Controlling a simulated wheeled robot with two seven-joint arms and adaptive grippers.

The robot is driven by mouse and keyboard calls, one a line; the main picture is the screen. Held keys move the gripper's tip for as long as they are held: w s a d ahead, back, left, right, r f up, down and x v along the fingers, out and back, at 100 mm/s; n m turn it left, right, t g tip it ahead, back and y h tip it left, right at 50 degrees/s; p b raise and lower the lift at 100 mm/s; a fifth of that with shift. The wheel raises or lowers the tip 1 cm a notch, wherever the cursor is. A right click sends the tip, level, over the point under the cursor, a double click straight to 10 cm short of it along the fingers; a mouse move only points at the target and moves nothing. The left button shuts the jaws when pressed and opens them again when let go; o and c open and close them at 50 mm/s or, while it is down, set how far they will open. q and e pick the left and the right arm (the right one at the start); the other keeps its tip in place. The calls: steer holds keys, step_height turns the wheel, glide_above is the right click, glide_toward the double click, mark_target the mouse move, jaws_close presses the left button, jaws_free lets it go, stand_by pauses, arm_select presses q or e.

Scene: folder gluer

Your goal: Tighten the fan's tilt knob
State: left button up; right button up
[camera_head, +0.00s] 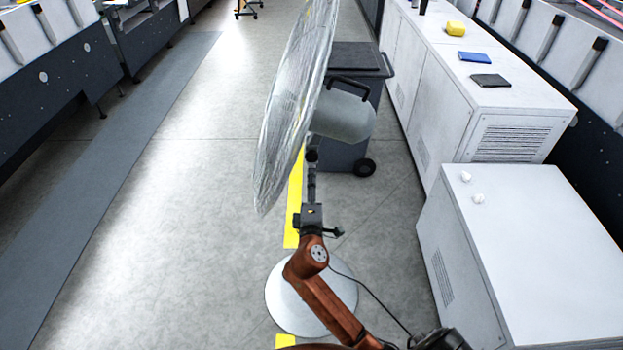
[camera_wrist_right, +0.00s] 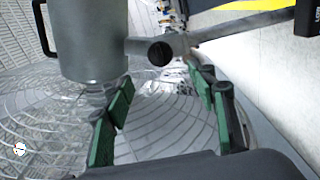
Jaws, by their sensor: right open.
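The fan stands in the middle of the head view, with a wire cage (camera_head: 295,100), a grey motor housing (camera_head: 345,117) and a round white base (camera_head: 285,300). A small dark round part, apparently the tilt knob (camera_head: 312,155), sits below the housing. In the right wrist view this knob (camera_wrist_right: 160,52) faces the camera, under and beside the housing (camera_wrist_right: 93,40). My right gripper (camera_head: 311,190) is just below the knob. In the wrist view its green-padded fingers (camera_wrist_right: 163,88) are spread apart with nothing between them; the knob lies beyond the tips. My left gripper is not in view.
A dark cart (camera_head: 345,150) stands behind the fan. White cabinets (camera_head: 525,230) line the right side, with a yellow item (camera_head: 455,29) and a blue item (camera_head: 475,57) on top. A cable (camera_head: 372,300) trails near my right arm. The floor left of the fan is clear.

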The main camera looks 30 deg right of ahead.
steer(key=shift+f, duration=0.1)
stand_by(0.4)
step_height(320, 180, down, 39)
steer(key=s+a+g+y+b, duration=0.2)
steer(key=g+y, duration=0.3)
steer(key=s+f+m+g+y+b, duration=0.1)
steer(key=s+f+g, duration=0.1)
steer(key=s+f, duration=0.7)
steer(key=s+f+m+g+y+b, duration=0.15)
steer(key=s+f, duration=0.25)
steer(key=f, duration=0.9)
steer(key=s+f+m+g, duration=0.2)
steer(key=s+f, duration=0.5)
steer(key=s, duration=0.6)
steer(key=s+f+m+g+y+b, duration=0.1)
steer(key=s+f+m, duration=0.2)
steer(key=s+f, duration=0.5)
steer(key=s+f+m+g+y, duration=0.1)
steer(key=s+f, duration=0.6)
steer(key=s, duration=1.3)
steer(key=shift+a+f+m+g+b, duration=0.2)
steer(key=shift+a+m+g+b, duration=0.15)
steer(key=shift+m+g, duration=0.5)
steer(key=shift+c, duration=0.6)
